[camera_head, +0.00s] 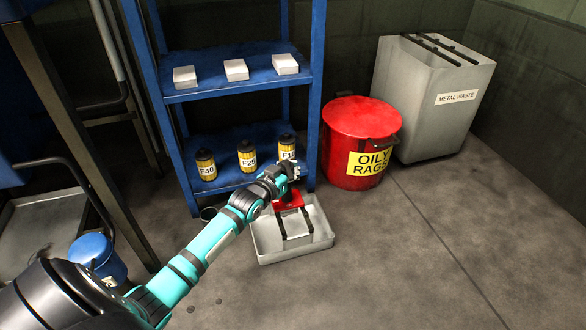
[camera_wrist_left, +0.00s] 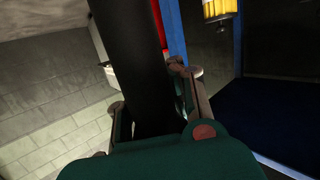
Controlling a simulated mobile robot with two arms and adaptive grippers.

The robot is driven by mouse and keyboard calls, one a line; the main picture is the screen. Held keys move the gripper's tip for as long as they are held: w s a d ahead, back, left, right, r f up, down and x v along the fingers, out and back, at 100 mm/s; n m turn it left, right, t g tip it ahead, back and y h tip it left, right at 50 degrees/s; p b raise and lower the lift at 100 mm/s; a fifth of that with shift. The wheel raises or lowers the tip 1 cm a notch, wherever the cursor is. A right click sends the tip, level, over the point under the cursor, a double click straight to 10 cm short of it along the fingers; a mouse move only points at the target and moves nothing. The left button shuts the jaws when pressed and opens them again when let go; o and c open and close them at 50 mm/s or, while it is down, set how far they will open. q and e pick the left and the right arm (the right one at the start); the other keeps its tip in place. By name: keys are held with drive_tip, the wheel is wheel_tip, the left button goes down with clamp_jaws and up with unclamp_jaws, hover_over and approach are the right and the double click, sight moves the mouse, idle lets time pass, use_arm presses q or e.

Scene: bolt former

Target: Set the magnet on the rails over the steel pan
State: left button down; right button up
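The steel pan (camera_head: 265,242) is a shallow grey tray on the floor in front of the blue shelf. Two dark rails (camera_head: 282,228) show over it. A red piece (camera_head: 289,201), likely part of the magnet, shows at the pan's back, just below my left gripper (camera_head: 290,170). I cannot tell whether it touches the rails. In the left wrist view, the fingers of my left gripper (camera_wrist_left: 155,105) close around a thick black bar (camera_wrist_left: 130,50), likely the magnet's handle. The lower part of the magnet is not clear there. My right gripper is not in view.
The blue shelf (camera_head: 225,85) behind holds white boxes and yellow-black canisters (camera_head: 246,156). A red oily rags can (camera_head: 350,130) and a grey metal waste bin (camera_head: 430,95) stand right. A blue bucket (camera_head: 95,255) is at left. The right floor is clear.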

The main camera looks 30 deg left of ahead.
use_arm(q)
drive_tip(key=shift+f, duration=0.3)
drive_tip(key=shift+f+b, duration=0.95)
drive_tip(key=shift+f, duration=1.1)
drive_tip(key=c, duration=2)
unclamp_jaws()
drive_tip(key=shift+r, duration=0.1)
drive_tip(key=shift+c, duration=0.2)
drive_tip(key=o, duration=0.7)
drive_tip(key=shift+c, duration=0.2)
